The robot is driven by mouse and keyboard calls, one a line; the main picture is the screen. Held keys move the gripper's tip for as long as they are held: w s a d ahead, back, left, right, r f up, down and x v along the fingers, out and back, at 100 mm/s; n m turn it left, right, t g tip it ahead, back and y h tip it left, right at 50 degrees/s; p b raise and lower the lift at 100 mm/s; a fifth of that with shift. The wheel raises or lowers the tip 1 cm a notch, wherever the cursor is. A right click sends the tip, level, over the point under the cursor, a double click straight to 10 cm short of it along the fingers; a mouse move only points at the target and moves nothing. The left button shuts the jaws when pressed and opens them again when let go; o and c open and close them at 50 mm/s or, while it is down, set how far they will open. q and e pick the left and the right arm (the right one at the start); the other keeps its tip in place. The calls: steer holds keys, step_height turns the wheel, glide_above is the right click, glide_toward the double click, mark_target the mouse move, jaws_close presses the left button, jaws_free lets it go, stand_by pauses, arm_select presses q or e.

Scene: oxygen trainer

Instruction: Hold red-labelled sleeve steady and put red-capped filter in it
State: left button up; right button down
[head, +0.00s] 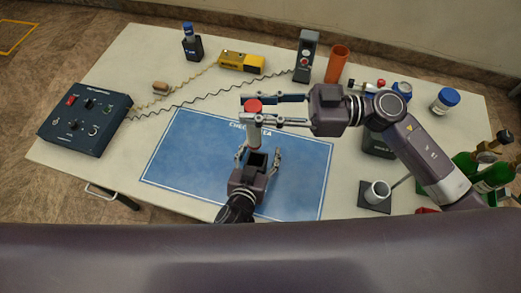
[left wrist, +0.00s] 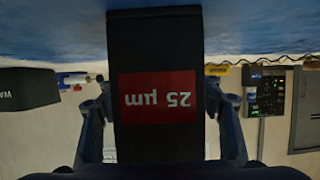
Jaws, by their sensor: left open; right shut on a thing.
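The sleeve (head: 257,161) is a dark, square, open-topped holder standing on the blue mat. In the left wrist view the sleeve (left wrist: 160,50) fills the middle, with its red "25 µm" label upside down. My left gripper (head: 259,154) is open, with one finger on each side of the sleeve; contact cannot be told. The filter (head: 254,135) has a red cap and a pale body.
The blue mat (head: 190,150) has free room around the sleeve. A grey handheld device (head: 306,57) and orange tube (head: 337,64) stand behind.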

arm_select(q)
steer(key=c, duration=1.5)
jaws_close()
